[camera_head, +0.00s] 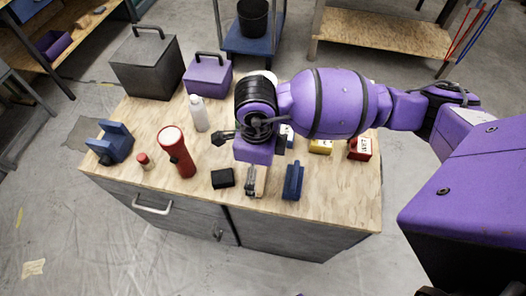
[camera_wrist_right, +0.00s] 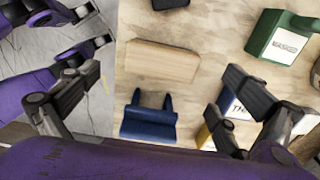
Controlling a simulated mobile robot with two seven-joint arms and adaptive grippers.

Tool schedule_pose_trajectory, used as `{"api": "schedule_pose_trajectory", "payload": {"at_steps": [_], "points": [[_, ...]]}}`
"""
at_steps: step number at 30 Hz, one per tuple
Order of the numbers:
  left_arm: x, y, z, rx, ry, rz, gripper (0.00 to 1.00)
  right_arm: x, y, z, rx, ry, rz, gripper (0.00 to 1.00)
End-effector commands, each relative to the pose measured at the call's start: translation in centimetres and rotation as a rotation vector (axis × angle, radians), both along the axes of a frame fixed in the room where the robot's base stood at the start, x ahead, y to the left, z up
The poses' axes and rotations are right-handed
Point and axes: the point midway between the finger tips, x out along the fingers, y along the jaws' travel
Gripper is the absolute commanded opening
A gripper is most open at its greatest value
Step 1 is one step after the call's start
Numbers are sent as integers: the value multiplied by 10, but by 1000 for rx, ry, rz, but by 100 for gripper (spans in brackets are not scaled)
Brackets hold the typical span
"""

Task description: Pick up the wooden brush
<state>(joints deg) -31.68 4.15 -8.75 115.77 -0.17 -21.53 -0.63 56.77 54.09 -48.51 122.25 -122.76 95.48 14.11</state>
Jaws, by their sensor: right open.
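The wooden brush shows in the wrist view as a pale wooden block (camera_wrist_right: 162,62) lying flat on the tabletop. In the head view only part of it (camera_head: 262,184) shows, below my right gripper; the wrist hides the rest. No bristles are visible. My right gripper (camera_head: 238,158) is over the workbench and points down. In the wrist view the brush lies beyond the fingertips, and I see no contact. My left gripper does not show in the head view.
A black block (camera_head: 223,178) and a blue pronged item (camera_head: 293,181) flank the brush closely. A red flashlight (camera_head: 177,152), a white bottle (camera_head: 198,114) and a blue clamp-like item (camera_head: 112,142) stand left. Yellow (camera_head: 320,147) and red (camera_head: 360,149) boxes stand right.

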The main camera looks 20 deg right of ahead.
Motion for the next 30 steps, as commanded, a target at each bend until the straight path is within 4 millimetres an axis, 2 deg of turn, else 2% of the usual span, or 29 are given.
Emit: {"api": "schedule_pose_trajectory", "payload": {"at_steps": [9,18,30], "points": [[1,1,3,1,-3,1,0,4,0,-43,3,1,-1,100],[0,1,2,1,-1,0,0,3,0,-49,4,1,1,100],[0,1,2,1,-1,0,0,3,0,-49,4,2,0,50]]}}
